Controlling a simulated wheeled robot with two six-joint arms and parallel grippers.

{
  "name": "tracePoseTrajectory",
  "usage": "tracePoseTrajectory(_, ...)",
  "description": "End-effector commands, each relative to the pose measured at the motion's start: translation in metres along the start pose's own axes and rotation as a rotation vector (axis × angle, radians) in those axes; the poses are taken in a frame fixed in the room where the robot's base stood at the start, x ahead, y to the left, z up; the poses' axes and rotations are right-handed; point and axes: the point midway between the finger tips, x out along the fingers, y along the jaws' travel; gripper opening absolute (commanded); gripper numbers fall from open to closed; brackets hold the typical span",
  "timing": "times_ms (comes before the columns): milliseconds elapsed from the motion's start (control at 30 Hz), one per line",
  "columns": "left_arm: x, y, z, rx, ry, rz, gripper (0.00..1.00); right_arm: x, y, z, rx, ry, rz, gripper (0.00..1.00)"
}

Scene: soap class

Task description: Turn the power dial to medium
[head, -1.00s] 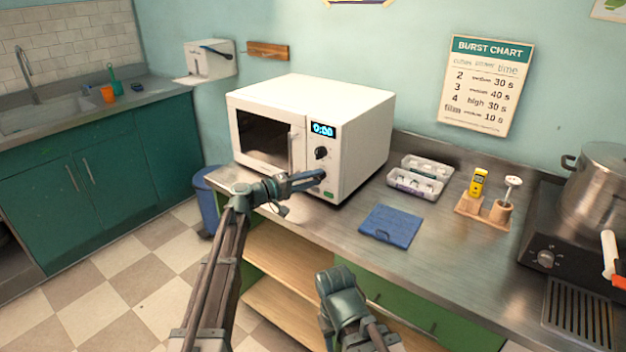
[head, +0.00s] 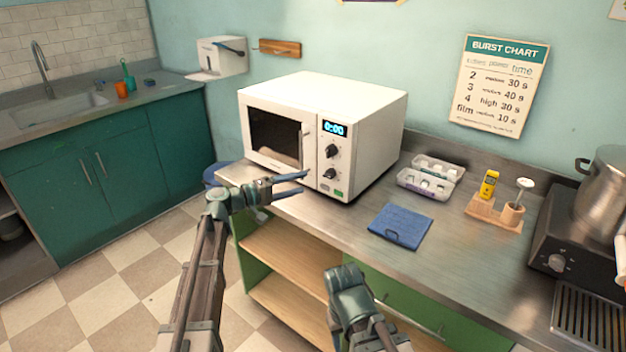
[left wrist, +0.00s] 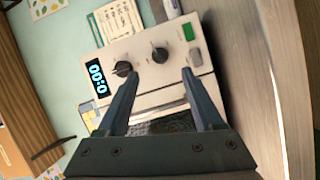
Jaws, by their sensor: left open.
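The white microwave (head: 367,140) stands on the steel counter, its door shut and its display (head: 334,129) reading 0:00. Two black dials sit below the display, an upper dial (head: 332,151) and a lower dial (head: 330,173). Their labels are too small to read, so I cannot tell which is the power dial. My left gripper (head: 305,182) is open and empty, left of the lower dial and apart from it. In the left wrist view the upper dial (left wrist: 122,68) and lower dial (left wrist: 160,53) lie beyond the fingertips. My right gripper (head: 347,283) is low before the counter; its fingers are unclear.
Right of the microwave are a clear tray (head: 430,178), a blue folded cloth (head: 400,226) and a wooden stand (head: 495,211) with a yellow item. A burner with a pot (head: 603,190) is at far right. A burst chart (head: 500,85) hangs behind.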

Motion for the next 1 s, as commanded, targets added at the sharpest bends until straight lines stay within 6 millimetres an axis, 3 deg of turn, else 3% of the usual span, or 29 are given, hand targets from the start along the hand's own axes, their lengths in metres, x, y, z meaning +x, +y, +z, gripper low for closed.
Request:
tracePoseTrajectory(100, -0.023, 0.0, 0.001, 0.0, 0.002, -0.001, 0.68, -0.001, 0.0, 0.0, 0.0, 0.0, 0.0, 0.5)
tracePoseTrajectory(300, -0.043, 0.0, 0.0, 0.0, 0.001, 0.0, 0.68, -0.002, 0.0, 0.0, 0.0, 0.0, 0.0, 0.5)
tracePoseTrajectory(767, -0.047, -0.001, 0.002, 0.001, -0.004, -0.003, 0.68, -0.002, 0.0, 0.0, 0.0, 0.0, 0.0, 0.5)
tracePoseTrajectory(867, -0.039, -0.006, 0.021, 0.009, -0.043, -0.041, 0.68, -0.002, 0.0, 0.0, 0.0, 0.0, 0.0, 0.5)
tracePoseTrajectory(967, -0.023, -0.02, 0.068, 0.032, -0.14, -0.139, 0.68, -0.002, 0.0, 0.0, 0.0, 0.0, 0.0, 0.5)
tracePoseTrajectory(1000, -0.016, -0.029, 0.093, 0.047, -0.194, -0.196, 0.68, -0.002, 0.0, 0.0, 0.0, 0.0, 0.0, 0.5)
